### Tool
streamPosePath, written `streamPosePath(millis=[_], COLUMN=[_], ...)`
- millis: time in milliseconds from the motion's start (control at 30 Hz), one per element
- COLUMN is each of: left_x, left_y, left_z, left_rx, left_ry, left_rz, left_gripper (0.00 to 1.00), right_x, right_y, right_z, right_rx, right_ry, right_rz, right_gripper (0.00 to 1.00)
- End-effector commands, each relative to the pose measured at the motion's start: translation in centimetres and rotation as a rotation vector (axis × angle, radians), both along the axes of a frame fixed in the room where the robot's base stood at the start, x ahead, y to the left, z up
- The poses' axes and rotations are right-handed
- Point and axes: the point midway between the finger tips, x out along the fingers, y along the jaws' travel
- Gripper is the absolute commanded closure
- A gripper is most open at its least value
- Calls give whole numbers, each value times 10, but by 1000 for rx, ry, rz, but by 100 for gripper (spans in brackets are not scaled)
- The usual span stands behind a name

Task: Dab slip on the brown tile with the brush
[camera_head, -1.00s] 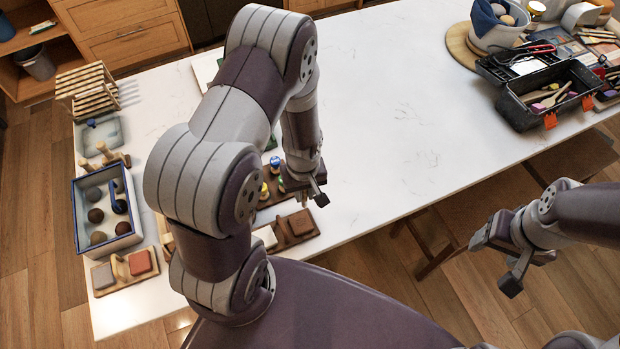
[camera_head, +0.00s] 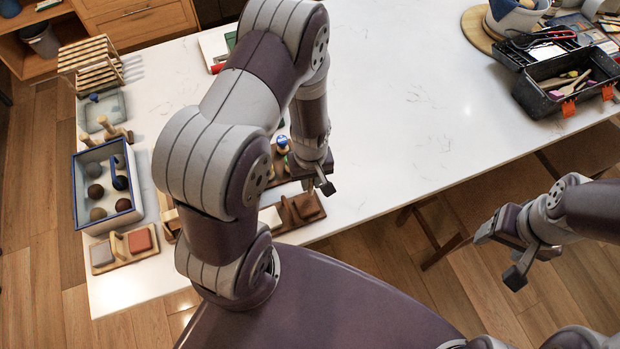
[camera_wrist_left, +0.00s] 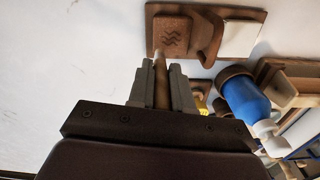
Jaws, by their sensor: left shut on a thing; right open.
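The brown tile (camera_wrist_left: 172,36), marked with wavy lines, lies on a dark wooden holder at the top of the left wrist view. It also shows in the head view (camera_head: 306,206), at the table's front edge. My left gripper (camera_head: 318,186) is shut on the brush (camera_wrist_left: 160,84). The brush's pale end points at the tile's lower edge in the wrist view; I cannot tell whether it touches. Much of the brush is hidden between the fingers. My right gripper (camera_head: 508,252) is open and empty, off the table at the right.
A white tile (camera_wrist_left: 240,38) shares the holder, beyond a brown upright piece. A blue bottle (camera_wrist_left: 246,100) stands close to the right of my left gripper. A blue-rimmed box of balls (camera_head: 78,190) and a black toolbox (camera_head: 530,100) sit farther off. The table's middle is clear.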

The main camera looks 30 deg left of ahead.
Motion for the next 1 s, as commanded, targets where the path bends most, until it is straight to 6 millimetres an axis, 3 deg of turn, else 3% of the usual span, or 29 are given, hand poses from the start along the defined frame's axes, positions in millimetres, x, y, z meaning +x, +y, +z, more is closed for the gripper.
streamPosePath(millis=[1000], left_x=[0], left_y=[0], left_z=[-10], left_rx=[0], left_ry=[0], left_rz=[0], left_gripper=[99], right_x=[0], right_y=[0], right_z=[-8], right_rx=[0], right_ry=[0], right_rz=[0], right_gripper=[36])
